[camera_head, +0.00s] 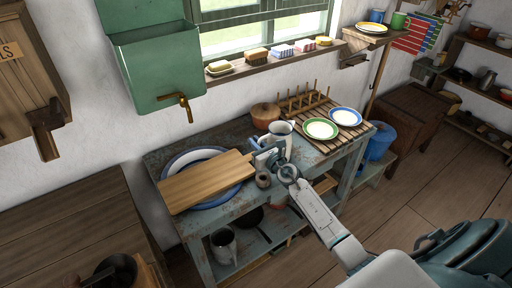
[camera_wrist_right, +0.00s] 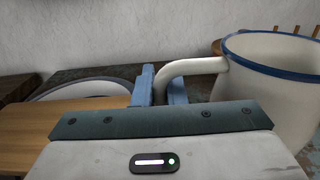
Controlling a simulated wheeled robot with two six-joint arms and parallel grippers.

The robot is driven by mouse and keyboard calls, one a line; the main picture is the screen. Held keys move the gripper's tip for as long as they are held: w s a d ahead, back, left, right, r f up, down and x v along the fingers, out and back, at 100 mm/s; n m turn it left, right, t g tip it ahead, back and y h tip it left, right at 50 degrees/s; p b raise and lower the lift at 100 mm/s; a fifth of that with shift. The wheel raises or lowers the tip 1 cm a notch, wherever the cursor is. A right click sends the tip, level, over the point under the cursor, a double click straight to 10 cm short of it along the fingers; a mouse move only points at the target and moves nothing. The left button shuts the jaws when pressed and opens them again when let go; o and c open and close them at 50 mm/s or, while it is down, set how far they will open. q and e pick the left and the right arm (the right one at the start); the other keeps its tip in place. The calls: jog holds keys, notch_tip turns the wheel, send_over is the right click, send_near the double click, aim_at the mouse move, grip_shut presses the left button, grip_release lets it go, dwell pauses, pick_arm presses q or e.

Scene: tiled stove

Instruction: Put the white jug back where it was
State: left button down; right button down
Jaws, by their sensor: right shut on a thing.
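The white jug (camera_head: 283,131) with a blue rim is upright over the right part of the worn blue table (camera_head: 233,217). It also shows large at the right of the right wrist view (camera_wrist_right: 272,85), its handle reaching left. My right gripper (camera_head: 263,151) is shut on the jug's handle; its blue fingers (camera_wrist_right: 161,86) are on either side of the handle's end in the right wrist view. My arm hides the jug's base, so I cannot tell if it touches the table. My left gripper is not in view.
A wooden board (camera_head: 207,182) lies across a blue-rimmed basin (camera_head: 194,155) left of the jug. A slatted rack (camera_head: 318,146) with two plates is at the right, a brown pot (camera_head: 264,113) behind. A small brown jar (camera_head: 263,180) stands close in front. A green cistern (camera_head: 158,70) hangs above.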

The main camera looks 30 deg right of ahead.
jog(key=shift+r, duration=0.15)
jog(key=c, duration=1.9)
grip_release()
jog(key=shift+f, duration=0.25)
jog(key=o, duration=0.4)
jog(key=shift+r, duration=0.15)
jog(key=s, duration=0.8)
jog(key=s+p, duration=0.1)
jog(key=s, duration=0.3)
jog(key=shift+d, duration=0.4)
